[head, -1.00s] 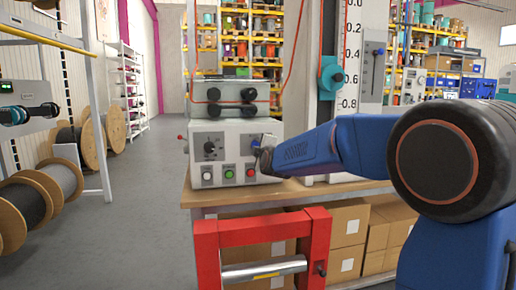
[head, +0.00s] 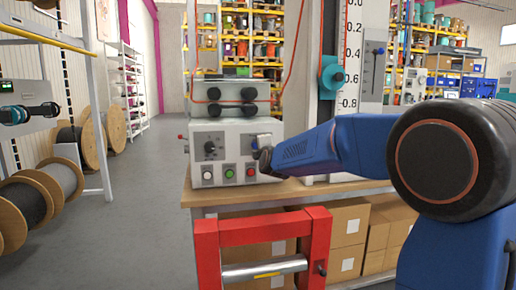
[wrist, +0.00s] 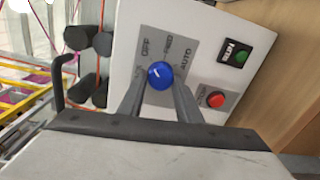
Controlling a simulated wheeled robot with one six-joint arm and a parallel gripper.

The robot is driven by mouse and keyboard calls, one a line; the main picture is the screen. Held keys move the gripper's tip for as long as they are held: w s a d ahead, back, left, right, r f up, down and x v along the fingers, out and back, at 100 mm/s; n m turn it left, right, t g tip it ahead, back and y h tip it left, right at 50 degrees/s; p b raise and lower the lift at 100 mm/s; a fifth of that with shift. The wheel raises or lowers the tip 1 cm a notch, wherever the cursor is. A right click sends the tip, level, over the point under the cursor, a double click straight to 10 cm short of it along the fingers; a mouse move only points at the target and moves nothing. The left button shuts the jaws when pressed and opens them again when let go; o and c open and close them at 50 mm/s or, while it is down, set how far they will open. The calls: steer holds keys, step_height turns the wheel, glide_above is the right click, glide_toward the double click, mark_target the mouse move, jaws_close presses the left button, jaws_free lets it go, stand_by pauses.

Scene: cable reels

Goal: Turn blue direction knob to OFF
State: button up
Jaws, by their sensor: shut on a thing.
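The blue direction knob (wrist: 160,75) is on a grey plate on the control box's pale front. The knob has a short white mark, which looks slanted in the wrist view. Printed words are around it: OFF at the upper left, AUTO to the right, and another between them that I cannot read surely. My gripper (wrist: 159,88) has one finger on each side of the knob and is shut on it. In the head view my gripper (head: 263,158) reaches the right part of the control box (head: 232,177) and hides the knob.
A green RUN button (wrist: 241,57) and a red button (wrist: 216,100) are to the right of the knob in the wrist view. A black knob (head: 210,148) is farther left on the box. The box stands on a wooden bench (head: 215,194) with a red frame (head: 262,226) in front.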

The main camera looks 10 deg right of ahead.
steer(key=shift+f, duration=0.1)
steer(key=o, duration=1)
steer(key=shift+o, duration=0.2)
steer(key=shift+s, duration=0.1)
steer(key=s, duration=1.7)
steer(key=shift+s+r, duration=0.15)
steer(key=shift+r, duration=0.25)
steer(key=s+d+f+m+g, duration=0.2)
steer(key=s+f+m+g, duration=0.2)
steer(key=s, duration=0.9)
steer(key=s+d+f+m+g, duration=0.3)
steer(key=s+f+m, duration=0.5)
steer(key=s+f, duration=0.5)
steer(key=s+d+f+m+g, duration=0.2)
steer(key=s+f+m+g, duration=0.3)
steer(key=s, duration=0.8)
step_height(320, 180, down, 4)
steer(key=shift+d+r+m+g, duration=0.15)
steer(key=shift+m+g, duration=0.25)
steer(key=shift+m, duration=0.7)
